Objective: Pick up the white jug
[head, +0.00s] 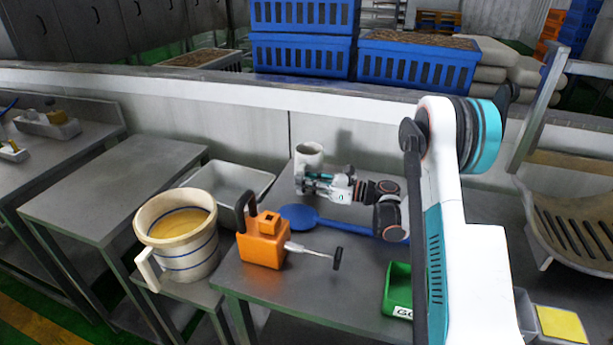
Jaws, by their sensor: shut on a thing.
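A white jug (309,152) stands or hangs near the back of the metal table, close to the grey wall; its round open top shows. My gripper (306,182) is in front of its lower part and is shut on it. The gripper hides much of the jug's lower side, and I cannot tell whether its base touches the table. A larger cream jug (180,255) with blue bands, a white handle and yellowish contents stands at the left; my gripper is well apart from it.
A grey tray (228,182) is at the left, a green bin (398,290) at the front right. A wall ledge (200,84) runs behind.

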